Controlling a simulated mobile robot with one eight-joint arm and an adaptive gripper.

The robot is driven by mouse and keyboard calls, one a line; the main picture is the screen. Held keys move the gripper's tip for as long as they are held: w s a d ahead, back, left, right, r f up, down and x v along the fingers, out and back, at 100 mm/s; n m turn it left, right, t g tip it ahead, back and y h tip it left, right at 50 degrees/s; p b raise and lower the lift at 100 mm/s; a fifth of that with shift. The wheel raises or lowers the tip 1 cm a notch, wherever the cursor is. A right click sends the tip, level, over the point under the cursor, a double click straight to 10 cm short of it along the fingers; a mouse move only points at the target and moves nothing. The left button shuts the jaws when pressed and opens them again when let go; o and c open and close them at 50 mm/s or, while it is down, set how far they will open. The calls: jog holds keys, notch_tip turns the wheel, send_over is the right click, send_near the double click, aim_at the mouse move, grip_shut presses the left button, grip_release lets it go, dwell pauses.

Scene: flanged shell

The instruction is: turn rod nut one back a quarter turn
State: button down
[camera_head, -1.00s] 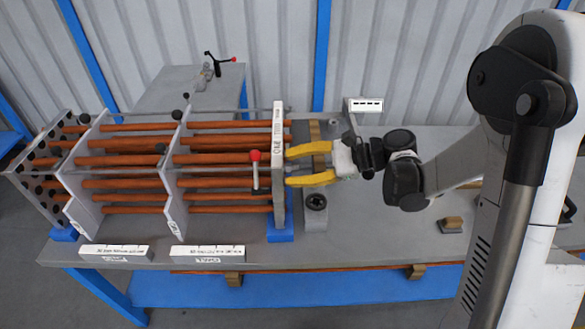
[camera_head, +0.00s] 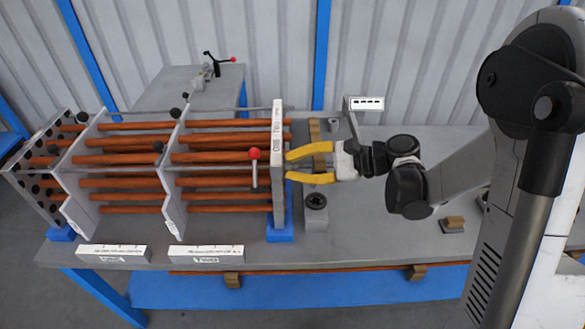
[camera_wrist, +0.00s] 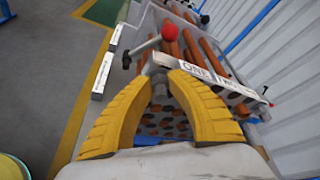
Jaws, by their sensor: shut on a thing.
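The flanged shell's near end plate (camera_head: 279,200) stands upright and carries the labels ONE and TWO, with ONE closer to my gripper. My gripper (camera_head: 287,166) has yellow fingers and reaches in from the right, its tips at the plate's outer face. The fingertips (camera_wrist: 163,77) are closed around small grey hardware, rod nut one (camera_wrist: 159,88), beside the ONE label in the wrist view. The nut is mostly hidden by the fingers. A grey handle with a red knob (camera_head: 254,154) stands just beyond the plate; its knob (camera_wrist: 170,33) also shows in the wrist view.
Copper tubes (camera_head: 220,157) run left through white baffles (camera_head: 175,180). Two white label blocks (camera_head: 206,254) lie along the bench's front edge.

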jog(key=shift+s+f+n+t+y+b, duration=0.1)
jog(key=shift+n+t+y+b, duration=0.4)
jog(key=shift+n+b, duration=0.9)
jog(key=shift+w+f+n+t+y+b, duration=0.1)
jog(key=shift+n+t+y+b, duration=0.4)
jog(key=shift+n+b, duration=0.9)
jog(key=shift+s+f+n+t+y+b, duration=0.1)
jog(key=shift+n+t+y+b, duration=0.2)
jog(key=shift+n+t+b, duration=0.75)
jog(key=shift+r+n+g, duration=0.15)
jog(key=shift+n+g, duration=0.2)
jog(key=shift+n, duration=0.3)
jog(key=c, duration=1.3)
grip_release()
jog(key=shift+a, duration=0.1)
jog(key=shift+o, duration=0.2)
